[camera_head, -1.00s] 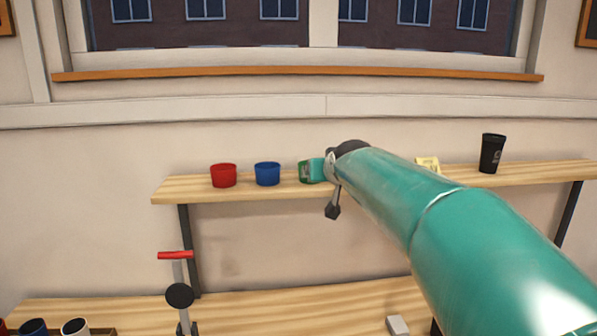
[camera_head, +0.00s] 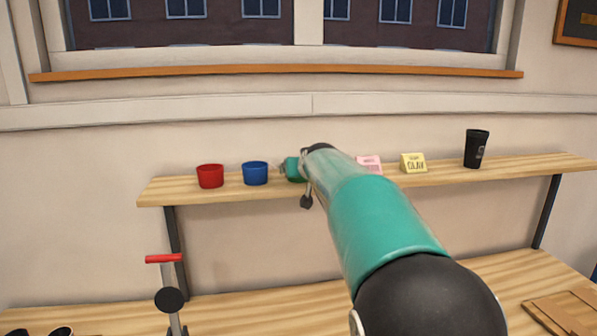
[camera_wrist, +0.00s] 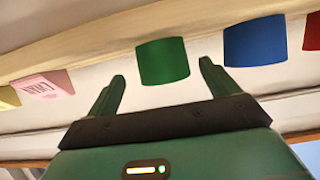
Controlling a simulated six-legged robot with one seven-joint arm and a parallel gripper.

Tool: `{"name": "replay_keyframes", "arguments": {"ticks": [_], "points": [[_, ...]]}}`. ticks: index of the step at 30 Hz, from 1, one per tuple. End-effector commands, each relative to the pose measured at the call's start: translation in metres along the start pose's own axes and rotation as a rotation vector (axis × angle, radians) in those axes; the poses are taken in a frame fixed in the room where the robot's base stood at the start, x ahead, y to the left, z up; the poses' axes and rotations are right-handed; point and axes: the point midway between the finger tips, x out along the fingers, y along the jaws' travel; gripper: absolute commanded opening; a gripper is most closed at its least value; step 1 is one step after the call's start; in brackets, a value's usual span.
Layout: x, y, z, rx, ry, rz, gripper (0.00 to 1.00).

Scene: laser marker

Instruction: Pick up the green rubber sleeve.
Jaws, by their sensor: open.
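The green rubber sleeve (camera_wrist: 163,61) is a short cup-like cylinder on the wall shelf. In the wrist view it shows just beyond and between the two fingertips of my open, empty gripper (camera_wrist: 162,72). I see no finger touching it. In the head view, green shapes show at the end of my arm beside the blue sleeve, and my gripper and the green sleeve are hard to tell apart there.
On the shelf (camera_head: 520,166), the blue sleeve (camera_head: 255,173) and red sleeve (camera_head: 210,176) stand left; a pink card (camera_head: 369,165), yellow card (camera_head: 413,163) and black cup (camera_head: 476,148) stand right. A red-handled lever device (camera_head: 168,299) stands on the bench below.

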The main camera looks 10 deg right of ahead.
Motion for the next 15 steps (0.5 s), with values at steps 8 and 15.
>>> {"name": "replay_keyframes", "arguments": {"ticks": [8, 15], "points": [[0.039, -0.004, -0.002, -0.001, -0.002, 0.001, 0.87], [0.046, -0.004, -0.003, 0.0, -0.001, 0.0, 0.87]]}}
